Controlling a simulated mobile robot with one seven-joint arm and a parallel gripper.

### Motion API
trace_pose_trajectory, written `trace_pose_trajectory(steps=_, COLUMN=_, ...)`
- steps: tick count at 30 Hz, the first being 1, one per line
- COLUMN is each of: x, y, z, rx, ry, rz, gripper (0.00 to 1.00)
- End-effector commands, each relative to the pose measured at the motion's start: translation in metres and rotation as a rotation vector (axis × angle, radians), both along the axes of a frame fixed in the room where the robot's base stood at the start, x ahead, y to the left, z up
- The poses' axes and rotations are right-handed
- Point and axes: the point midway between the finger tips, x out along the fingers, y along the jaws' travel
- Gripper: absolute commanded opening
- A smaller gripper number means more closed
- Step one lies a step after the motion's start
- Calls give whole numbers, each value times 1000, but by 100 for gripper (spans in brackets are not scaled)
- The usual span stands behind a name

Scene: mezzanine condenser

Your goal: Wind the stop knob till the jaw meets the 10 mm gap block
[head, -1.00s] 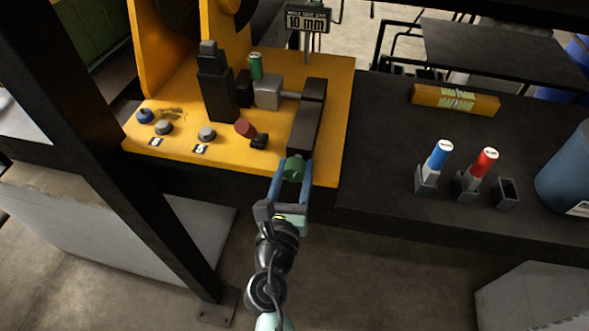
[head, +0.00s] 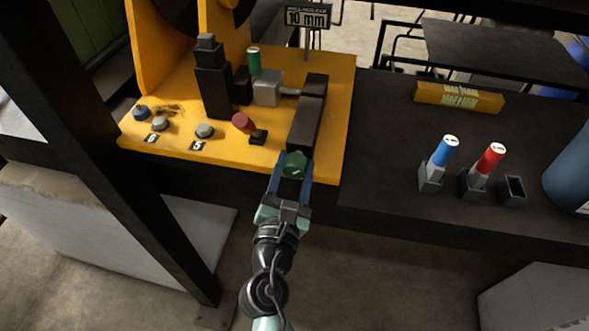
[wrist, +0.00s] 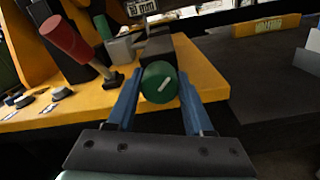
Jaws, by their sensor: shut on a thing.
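The green stop knob (head: 295,163) sits on the front end of a long dark housing (head: 304,125). My gripper (head: 293,170) is shut on the knob, one blue finger on each side. In the wrist view the knob (wrist: 159,82) faces me, its white mark slanting up to the right. A rod runs from the housing to a grey block (head: 267,88), which looks like the jaw. A small dark block (head: 243,87) stands between it and the tall black stepped column (head: 213,85); it may be the gap block. I cannot tell whether they touch.
A sign (head: 307,17) reads 10 mm. A red-handled lever (head: 243,123), grey buttons (head: 204,131) and a green cylinder (head: 254,61) are on the yellow base (head: 175,143). Blue (head: 445,151) and red (head: 490,158) markers stand in holders to the right. A dark post (head: 110,150) rises left.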

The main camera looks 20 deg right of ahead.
Motion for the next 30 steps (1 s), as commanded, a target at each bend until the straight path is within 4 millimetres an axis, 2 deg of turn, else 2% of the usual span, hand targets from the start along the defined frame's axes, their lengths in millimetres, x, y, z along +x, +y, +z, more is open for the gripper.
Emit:
trace_pose_trajectory(steps=9, x=0, y=0, z=0, rx=75, ry=-51, rz=1, gripper=0)
trace_pose_trajectory(steps=21, x=0, y=1, z=0, rx=80, ry=-54, rz=1, gripper=0)
trace_pose_trajectory(steps=22, x=0, y=1, z=0, rx=80, ry=-54, rz=1, gripper=55)
trace_pose_trajectory(steps=26, x=0, y=0, z=0, rx=80, ry=-54, rz=1, gripper=79)
trace_pose_trajectory(steps=27, x=0, y=0, z=0, rx=80, ry=-54, rz=1, gripper=82)
trace_pose_trajectory(steps=30, x=0, y=0, z=0, rx=79, ry=-53, rz=0, gripper=82)
